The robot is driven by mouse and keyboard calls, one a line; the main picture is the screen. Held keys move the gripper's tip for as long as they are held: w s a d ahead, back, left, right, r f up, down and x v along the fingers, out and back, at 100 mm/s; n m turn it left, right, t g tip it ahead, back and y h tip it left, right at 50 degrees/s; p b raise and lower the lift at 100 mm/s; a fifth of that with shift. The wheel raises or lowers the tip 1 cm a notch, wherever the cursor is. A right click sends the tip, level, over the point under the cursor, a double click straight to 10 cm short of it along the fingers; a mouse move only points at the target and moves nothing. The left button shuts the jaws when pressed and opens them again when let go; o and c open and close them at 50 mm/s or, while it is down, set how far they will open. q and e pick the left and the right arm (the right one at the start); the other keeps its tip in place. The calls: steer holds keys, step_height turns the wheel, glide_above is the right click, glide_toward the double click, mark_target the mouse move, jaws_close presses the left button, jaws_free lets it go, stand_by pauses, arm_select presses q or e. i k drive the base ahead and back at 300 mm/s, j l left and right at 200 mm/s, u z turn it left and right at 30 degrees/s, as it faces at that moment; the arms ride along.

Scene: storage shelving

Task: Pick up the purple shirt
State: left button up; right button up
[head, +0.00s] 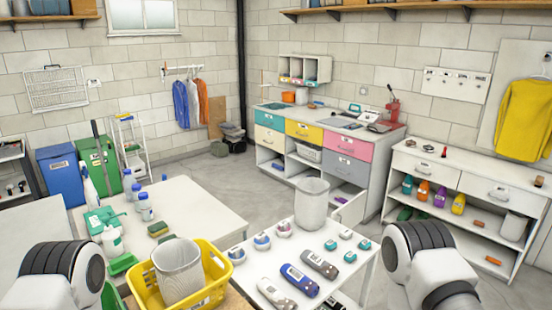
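I see no clearly purple shirt. Several shirts hang on a wall rack (182,68) at the back left: a blue one (181,104), a white one (194,98) and an orange one (203,101). A yellow shirt (524,120) hangs on a panel at the right wall. Parts of both my arms show at the bottom left and bottom right, far from the shirts. Neither of my grippers' fingers is in the picture.
A white table (195,195) with bottles stands at the left. Before me are a yellow basket (222,285) and a small table with a grey bin (311,205). A drawer cabinet (345,146) stands at the back. Grey floor (205,172) is clear below the rack.

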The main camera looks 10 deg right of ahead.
mark_target(337, 198)
steer(key=i+l, duration=0.3)
steer(key=l, duration=0.3)
steer(key=i+l, duration=0.25)
steer(key=l, duration=0.3)
steer(key=i+l, duration=0.3)
steer(key=l, duration=0.3)
steer(key=i+l+u, duration=0.1)
steer(key=i+l, duration=0.15)
steer(key=l, duration=0.35)
steer(key=i+l, duration=0.25)
steer(key=l, duration=0.35)
steer(key=i+l, duration=0.3)
steer(key=l, duration=0.3)
steer(key=i+l, duration=0.25)
steer(key=l, duration=0.35)
steer(key=i+l+u, duration=0.1)
steer(key=i+l, duration=0.15)
steer(key=l, duration=0.35)
